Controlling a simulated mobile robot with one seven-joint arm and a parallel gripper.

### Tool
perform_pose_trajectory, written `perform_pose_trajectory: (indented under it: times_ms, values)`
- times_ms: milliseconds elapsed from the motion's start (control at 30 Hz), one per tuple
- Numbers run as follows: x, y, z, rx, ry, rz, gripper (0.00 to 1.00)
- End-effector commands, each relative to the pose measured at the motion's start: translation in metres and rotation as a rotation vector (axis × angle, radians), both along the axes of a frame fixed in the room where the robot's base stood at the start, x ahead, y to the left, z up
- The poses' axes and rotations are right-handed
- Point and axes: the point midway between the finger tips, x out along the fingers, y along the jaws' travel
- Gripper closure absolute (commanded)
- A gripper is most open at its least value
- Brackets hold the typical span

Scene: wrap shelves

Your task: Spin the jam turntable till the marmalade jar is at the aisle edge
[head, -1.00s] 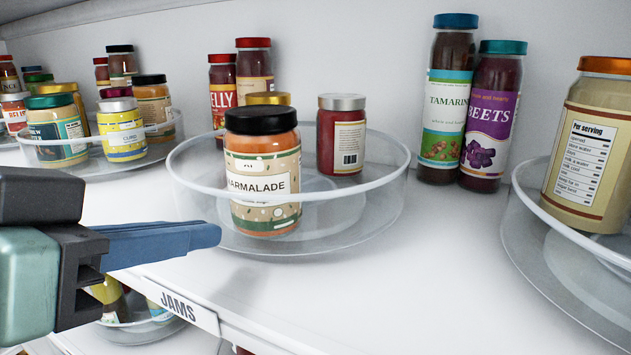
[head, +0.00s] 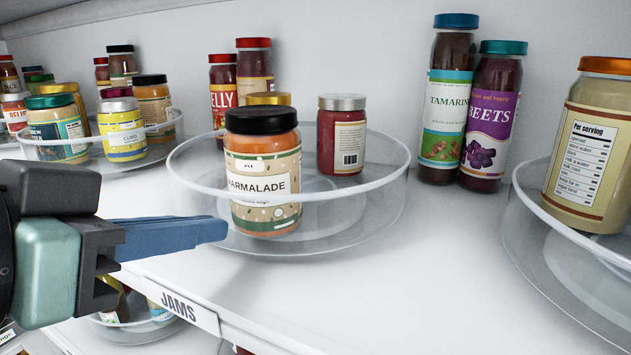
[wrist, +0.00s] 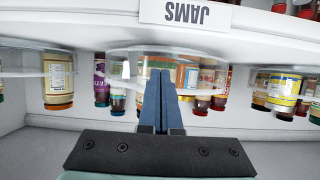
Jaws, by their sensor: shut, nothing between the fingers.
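The jam turntable (head: 375,215) is a clear round tray with a raised rim, in the middle of the shelf in the head view. The marmalade jar (head: 262,185), with a black lid and orange contents, stands upright on its near side, toward the shelf's front edge. A red jar with a silver lid (head: 341,137) and a gold-lidded jar, mostly hidden, stand behind it. My gripper (head: 222,231) is shut and empty, its blue fingers pointing right at the turntable's near left rim. I cannot tell if they touch. In the wrist view the turntable (wrist: 120,58) appears upside down behind the fingers (wrist: 160,75).
A JAMS label (head: 182,304) marks the shelf's front edge. Another turntable with several jars (head: 95,166) stands at the left, and one with a large tan jar (head: 588,150) at the right. Tamarind (head: 447,100) and beets (head: 490,115) jars stand at the back. The shelf front right of centre is clear.

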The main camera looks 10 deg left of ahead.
Motion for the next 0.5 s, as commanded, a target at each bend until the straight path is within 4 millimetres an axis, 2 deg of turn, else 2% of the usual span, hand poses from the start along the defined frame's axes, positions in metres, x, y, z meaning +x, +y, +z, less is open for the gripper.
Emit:
perform_pose_trajectory:
  times_ms: [500]
  values:
    - [0.0085,-0.0002,0.0002,0.001,0.000,0.000,1.00]
